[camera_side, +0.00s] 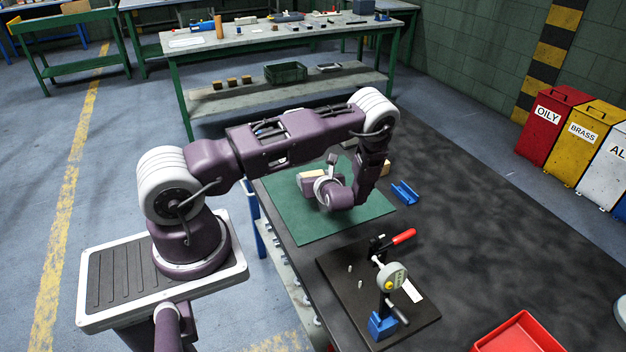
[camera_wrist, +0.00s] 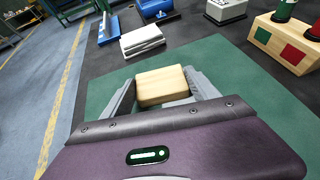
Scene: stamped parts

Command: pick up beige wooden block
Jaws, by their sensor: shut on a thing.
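The beige wooden block (camera_wrist: 162,87) is a plain, light block with rounded edges. In the wrist view it sits between the two grey fingers of my gripper (camera_wrist: 161,82), which are shut on it from its left and right sides. The green mat (camera_wrist: 98,92) shows around it. In the side view my gripper (camera_side: 318,182) is low over the green mat (camera_side: 300,227), and my own wrist hides much of it. I cannot tell whether the block touches the mat.
A wooden piece with red and green squares (camera_wrist: 288,42) stands at the upper right in the wrist view. A grey ribbed part (camera_wrist: 142,41) lies beyond the block. In the side view, a blue bracket (camera_side: 404,192), a dial-gauge fixture plate (camera_side: 345,290) and a red tray (camera_side: 520,334) are nearby.

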